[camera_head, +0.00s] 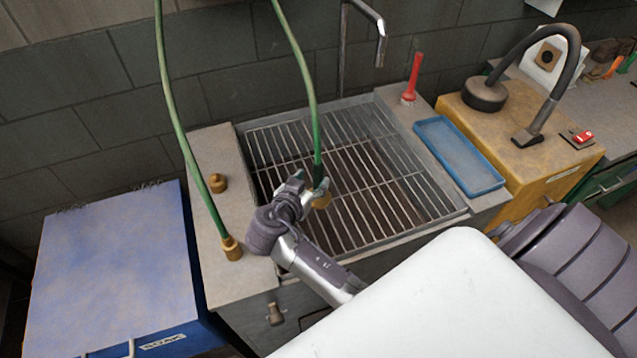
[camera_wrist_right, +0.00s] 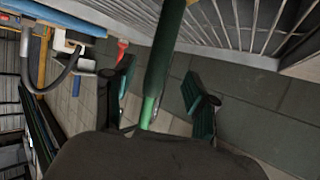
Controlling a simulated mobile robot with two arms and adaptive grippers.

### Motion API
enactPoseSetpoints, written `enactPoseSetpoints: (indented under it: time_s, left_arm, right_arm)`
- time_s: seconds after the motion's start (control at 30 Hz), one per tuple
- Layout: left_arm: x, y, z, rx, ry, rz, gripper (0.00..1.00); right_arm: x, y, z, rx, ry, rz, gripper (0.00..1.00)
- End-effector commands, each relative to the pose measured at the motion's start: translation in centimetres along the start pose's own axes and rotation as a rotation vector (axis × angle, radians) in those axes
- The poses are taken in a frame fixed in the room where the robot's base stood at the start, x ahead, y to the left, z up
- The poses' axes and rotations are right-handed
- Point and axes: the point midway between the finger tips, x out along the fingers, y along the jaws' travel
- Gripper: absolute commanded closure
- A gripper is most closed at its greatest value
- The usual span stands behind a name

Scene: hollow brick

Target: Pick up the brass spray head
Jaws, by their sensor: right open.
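The brass spray head (camera_head: 321,200) hangs at the lower end of a green hose (camera_head: 309,88) over the sink grate, partly hidden by my right gripper. My right gripper (camera_head: 311,185) is at the hose end, just above the brass part. In the right wrist view, my right gripper (camera_wrist_right: 163,80) is open, with its dark fingers on either side of the green hose (camera_wrist_right: 160,60). A gap shows between the hose and the right-hand finger. My left gripper is not in view.
The sink's metal grate (camera_head: 375,180) lies below the gripper. A second green hose ends in a brass fitting (camera_head: 232,248) on the left ledge, near a brass knob (camera_head: 218,183). A blue tray (camera_head: 458,155) and red-handled brush (camera_head: 413,78) sit at right.

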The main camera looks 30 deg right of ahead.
Motion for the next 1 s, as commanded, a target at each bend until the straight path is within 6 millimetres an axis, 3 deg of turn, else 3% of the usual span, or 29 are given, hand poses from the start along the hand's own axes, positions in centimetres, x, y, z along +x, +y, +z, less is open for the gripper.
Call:
enactPoseSetpoints:
  time_s: [0.1, 0.17, 0.33, 0.6, 0.93, 1.0]
  left_arm:
    - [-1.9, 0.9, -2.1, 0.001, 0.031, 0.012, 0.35]
    - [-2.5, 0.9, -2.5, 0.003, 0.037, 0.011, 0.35]
    - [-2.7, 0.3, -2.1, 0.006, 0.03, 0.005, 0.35]
    - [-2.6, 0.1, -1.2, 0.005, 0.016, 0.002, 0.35]
    - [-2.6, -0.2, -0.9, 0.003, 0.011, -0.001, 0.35]
    - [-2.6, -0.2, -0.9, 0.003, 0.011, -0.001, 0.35]
  right_arm:
    - [1.6, 0.2, -1.0, -0.006, 0.004, 0.003, 0.43]
    - [2.6, 0.3, -1.1, -0.005, 0.003, 0.003, 0.43]
    - [4.5, 0.2, -0.6, -0.002, 0.0, 0.0, 0.43]
    - [4.7, 0.2, -0.4, -0.001, 0.0, 0.0, 0.45]
    - [4.7, 0.2, -0.4, -0.001, -0.001, 0.0, 1.0]
    - [4.7, 0.2, -0.4, -0.001, -0.001, 0.0, 1.0]
